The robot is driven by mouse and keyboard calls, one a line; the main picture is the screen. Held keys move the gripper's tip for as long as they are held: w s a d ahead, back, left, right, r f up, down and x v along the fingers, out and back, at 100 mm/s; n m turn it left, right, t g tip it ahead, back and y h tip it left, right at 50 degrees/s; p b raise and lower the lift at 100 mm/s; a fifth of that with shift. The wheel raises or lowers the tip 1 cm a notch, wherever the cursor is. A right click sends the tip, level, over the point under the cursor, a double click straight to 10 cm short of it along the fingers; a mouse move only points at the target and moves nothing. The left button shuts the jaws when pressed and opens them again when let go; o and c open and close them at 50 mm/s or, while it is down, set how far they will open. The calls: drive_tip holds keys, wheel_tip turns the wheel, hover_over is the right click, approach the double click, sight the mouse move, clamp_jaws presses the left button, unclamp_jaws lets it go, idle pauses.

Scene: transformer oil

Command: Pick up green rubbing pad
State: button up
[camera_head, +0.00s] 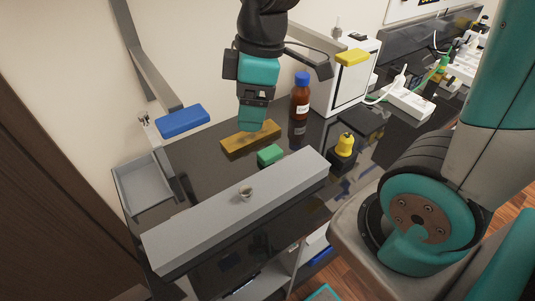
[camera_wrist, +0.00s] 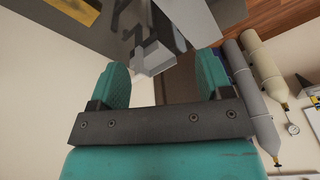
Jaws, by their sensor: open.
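The green rubbing pad (camera_head: 270,155) is a small green block lying on the dark glossy table (camera_head: 205,160), just behind the long grey beam. My gripper (camera_head: 252,122) hangs from above in the head view, with its teal fingers above the table, behind and slightly left of the pad. It is apart from the pad. In the wrist view my gripper (camera_wrist: 162,78) has its two teal fingers spread wide with nothing between them. I cannot make out the green pad in the wrist view.
An ochre block (camera_head: 250,137) lies beside the pad. The grey beam (camera_head: 210,217) bears a small metal cup (camera_head: 246,193). A brown bottle (camera_head: 300,103) stands behind, and a yellow-topped item (camera_head: 345,146) at right. A grey tray (camera_head: 145,185) and blue block (camera_head: 183,121) are at left.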

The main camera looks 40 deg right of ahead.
drive_tip(key=w+d+f+n+h+b, duration=0.1)
drive_tip(key=w+d+f+n+h, duration=0.1)
drive_tip(key=w+d+f+n, duration=0.65)
drive_tip(key=m+p, duration=0.1)
drive_tip(key=m, duration=0.2)
hover_over(270, 151)
drive_tip(key=shift+n+g, duration=0.25)
drive_tip(key=shift+g, duration=0.05)
drive_tip(key=f, duration=1)
drive_tip(key=shift+s, duration=0.3)
drive_tip(key=shift+w+f+p, duration=0.15)
drive_tip(key=shift+f+p, duration=0.4)
drive_tip(key=shift+f, duration=1)
drive_tip(key=shift+w+f+p, duration=0.1)
drive_tip(key=shift+f+p, duration=0.45)
drive_tip(key=shift+f, duration=0.95)
drive_tip(key=shift+c, duration=0.4)
drive_tip(key=c, duration=0.9)
